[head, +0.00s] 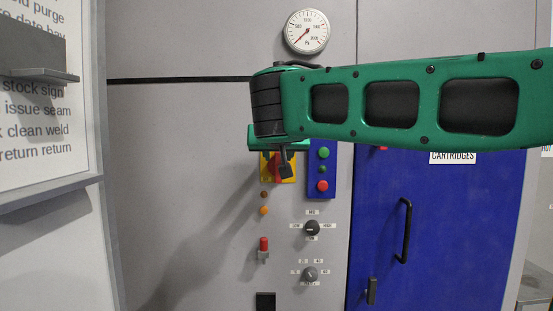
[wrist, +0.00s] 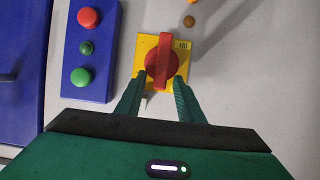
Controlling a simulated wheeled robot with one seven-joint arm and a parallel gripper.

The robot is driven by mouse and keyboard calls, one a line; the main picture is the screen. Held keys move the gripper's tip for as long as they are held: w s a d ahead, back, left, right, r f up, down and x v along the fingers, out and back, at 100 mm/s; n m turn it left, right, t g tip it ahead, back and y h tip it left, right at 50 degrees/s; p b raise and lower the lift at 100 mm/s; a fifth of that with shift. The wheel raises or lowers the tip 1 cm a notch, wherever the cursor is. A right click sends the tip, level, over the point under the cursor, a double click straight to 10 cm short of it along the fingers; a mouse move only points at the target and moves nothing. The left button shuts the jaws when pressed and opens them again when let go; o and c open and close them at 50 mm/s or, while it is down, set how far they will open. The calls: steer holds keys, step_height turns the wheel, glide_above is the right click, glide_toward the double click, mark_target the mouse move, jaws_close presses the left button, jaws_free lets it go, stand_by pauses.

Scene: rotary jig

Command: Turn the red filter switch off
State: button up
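The red switch handle (wrist: 161,55) sits on a square yellow plate (wrist: 143,55) fixed to the grey cabinet face. In the wrist view the handle stands about upright. A small dark label shows at a corner of the plate but is too small to read surely. My gripper (wrist: 158,84) is open, with one green finger on each side of the handle's lower end in the wrist view. I cannot tell whether the fingers touch it. In the head view my arm and gripper hide much of the switch; parts of the yellow plate (head: 266,172) show.
A blue button box (head: 323,190) with green and red buttons is close beside the switch. A gauge (head: 307,32) is above; a blue door (head: 430,230) is at right.

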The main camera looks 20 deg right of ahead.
steer(key=shift+w+f, duration=0.1)
steer(key=shift+w, duration=0.05)
steer(key=shift+c, duration=0.3)
jaws_close()
steer(key=shift+d, duration=0.15)
steer(key=shift+s+d+f+m+t+y, duration=0.2)
steer(key=shift+d+f+m+t+y, duration=0.6)
steer(key=shift+m, duration=1.45)
steer(key=shift+s+d+f+m+t+y, duration=0.2)
steer(key=shift+d+f+m+t+y, duration=0.25)
steer(key=shift+m+t+y, duration=1.15)
steer(key=shift+s+d+f+m+t+y, duration=0.25)
steer(key=shift+d+f+m, duration=0.4)
steer(key=shift+m, duration=2.2)
steer(key=shift+a+f, duration=0.15)
steer(key=shift+a, duration=0.1)
